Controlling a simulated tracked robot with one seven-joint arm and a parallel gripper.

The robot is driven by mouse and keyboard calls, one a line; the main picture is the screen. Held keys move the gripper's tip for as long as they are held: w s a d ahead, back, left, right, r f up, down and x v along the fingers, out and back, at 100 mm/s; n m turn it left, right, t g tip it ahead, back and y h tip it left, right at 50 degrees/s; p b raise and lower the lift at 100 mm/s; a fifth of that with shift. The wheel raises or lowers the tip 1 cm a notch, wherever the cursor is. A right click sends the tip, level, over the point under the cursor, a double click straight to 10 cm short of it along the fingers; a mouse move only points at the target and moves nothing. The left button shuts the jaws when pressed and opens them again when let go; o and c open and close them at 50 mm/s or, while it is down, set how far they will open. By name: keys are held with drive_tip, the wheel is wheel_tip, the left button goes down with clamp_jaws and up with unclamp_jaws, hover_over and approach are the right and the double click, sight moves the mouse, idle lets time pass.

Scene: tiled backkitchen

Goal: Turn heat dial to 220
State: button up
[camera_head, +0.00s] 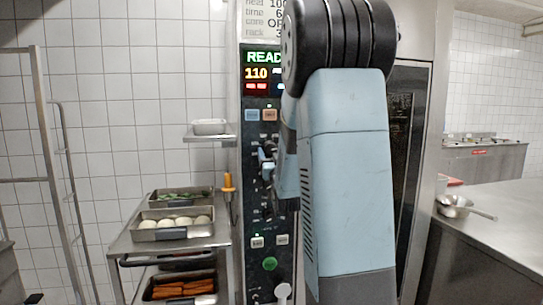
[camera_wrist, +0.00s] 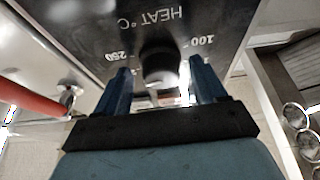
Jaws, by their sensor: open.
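The heat dial (camera_wrist: 158,66) is a dark round knob on the black panel, seen upside down in the wrist view. The label "HEAT °C" (camera_wrist: 161,17) and the marks 250 and 100 show around it. My gripper (camera_wrist: 160,72) is open, with one blue finger on each side of the dial; I cannot tell whether they touch it. The dial's pointer cannot be made out. In the head view my gripper (camera_head: 268,160) is at the oven's control panel (camera_head: 254,208), and my arm hides part of the panel. The display (camera_head: 258,73) reads 110.
A trolley (camera_head: 125,243) with trays of food stands left of the panel. An orange-handled probe (camera_head: 228,182) hangs at the panel's left side. A small shelf (camera_head: 205,138) holds a tray. A steel counter (camera_head: 500,215) with a pan (camera_head: 455,201) is on the right.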

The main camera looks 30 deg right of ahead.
drive_tip(key=shift+c, duration=0.5)
drive_tip(key=c, duration=1)
drive_tip(key=shift+o, duration=0.2)
drive_tip(key=shift+n+y, duration=0.8)
drive_tip(key=shift+n, duration=0.8)
drive_tip(key=o, duration=1.1)
drive_tip(key=shift+c, duration=0.2)
